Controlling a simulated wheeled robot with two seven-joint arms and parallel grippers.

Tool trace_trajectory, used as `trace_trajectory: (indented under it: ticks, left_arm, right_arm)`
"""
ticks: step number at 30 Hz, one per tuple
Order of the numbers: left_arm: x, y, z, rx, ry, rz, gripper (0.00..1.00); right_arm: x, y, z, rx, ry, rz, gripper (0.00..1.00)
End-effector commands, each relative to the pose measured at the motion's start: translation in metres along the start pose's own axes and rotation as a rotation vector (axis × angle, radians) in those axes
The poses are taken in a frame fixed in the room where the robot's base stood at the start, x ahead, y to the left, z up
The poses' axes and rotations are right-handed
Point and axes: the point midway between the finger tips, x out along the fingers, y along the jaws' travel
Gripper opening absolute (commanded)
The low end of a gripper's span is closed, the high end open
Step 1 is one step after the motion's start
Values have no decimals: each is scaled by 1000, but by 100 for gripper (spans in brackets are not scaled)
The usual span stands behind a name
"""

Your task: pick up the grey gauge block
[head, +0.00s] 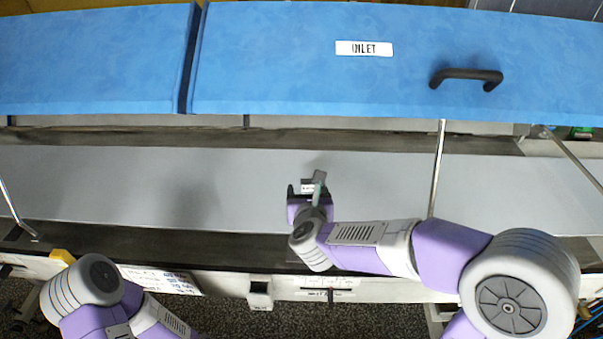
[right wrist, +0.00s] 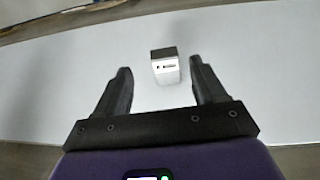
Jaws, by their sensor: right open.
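The grey gauge block (right wrist: 165,68) stands on the pale grey belt (right wrist: 255,80) in the right wrist view. It has a darker grey top and a bright front face with small dark marks. My right gripper (right wrist: 160,68) is open, with one black finger to each side of the block and a gap on both sides. In the head view the block (head: 307,186) shows as a small pale piece at the end of my right gripper (head: 308,191), partly hidden by it. My left arm is at the lower left, its gripper out of view.
A blue cover (head: 290,60) with an INLET label and a black handle (head: 466,76) spans the back above the belt. Thin metal rods (head: 437,170) stand at the right and far left. The belt is otherwise clear.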

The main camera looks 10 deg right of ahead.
Motion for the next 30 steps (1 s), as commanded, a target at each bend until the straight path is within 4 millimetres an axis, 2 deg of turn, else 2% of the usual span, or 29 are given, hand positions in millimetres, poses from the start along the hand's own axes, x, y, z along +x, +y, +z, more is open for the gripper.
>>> trace_trajectory:
  ticks: [12,15,19,25,30]
  left_arm:
    - [11,-4,0,-1,-1,0,38]
    - [11,-5,0,-1,-1,0,38]
    - [12,-5,0,-1,-1,0,38]
    - [11,-4,0,0,-1,0,38]
    - [11,-4,0,0,-1,0,38]
  right_arm:
    - [53,-5,-14,-2,4,-2,70]
    - [66,-5,-12,-2,2,-1,70]
    - [73,-5,-11,-2,2,0,70]
    - [73,-5,-11,-2,2,0,70]
    - [73,-5,-11,-2,2,0,44]
